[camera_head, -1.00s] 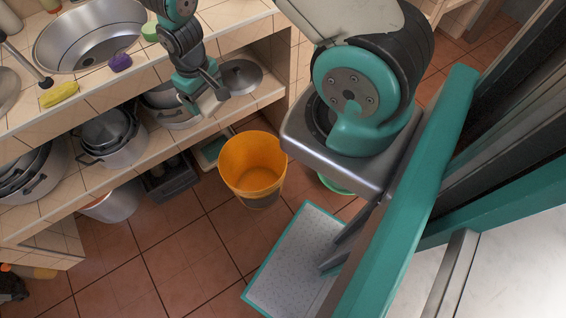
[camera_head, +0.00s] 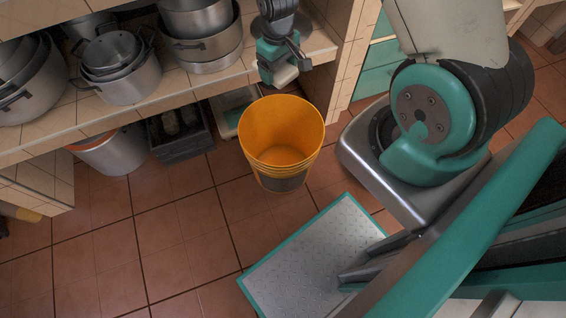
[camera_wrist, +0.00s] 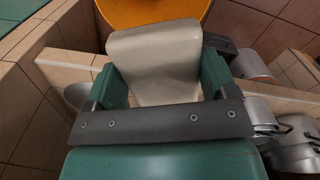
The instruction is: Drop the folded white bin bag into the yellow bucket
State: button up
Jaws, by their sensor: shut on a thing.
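The yellow bucket (camera_head: 281,143) stands upright on the floor in front of the shelf, and its visible inside looks empty. My gripper (camera_head: 284,75) is above and just behind the bucket's far rim in the head view. It is shut on the folded white bin bag (camera_head: 286,76), a pale block at its tips. In the wrist view the bin bag (camera_wrist: 157,58) fills the space between the green fingers of my gripper (camera_wrist: 160,84). The bucket's rim (camera_wrist: 150,12) shows beyond the bag at the top.
The tiled shelf (camera_head: 262,76) with several steel pots (camera_head: 121,72) is behind and left of the bucket. A dark crate (camera_head: 181,143) and a metal pot (camera_head: 108,150) stand beneath it. The tiled floor left of the bucket is clear.

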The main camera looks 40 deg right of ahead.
jog(key=d+f+b, duration=0.2)
jog(key=f+b, duration=1.2)
jog(key=w+d+f+n+b, duration=0.1)
jog(key=d+f+b, duration=0.1)
jog(key=f+b, duration=1.1)
jog(key=shift+f+b, duration=0.35)
jog(key=shift+f, duration=0.55)
jog(key=shift+r, duration=0.1)
jog(key=o, duration=0.8)
notch_tip(320, 180, up, 17)
jog(key=p, duration=0.8)
jog(key=shift+r, duration=0.2)
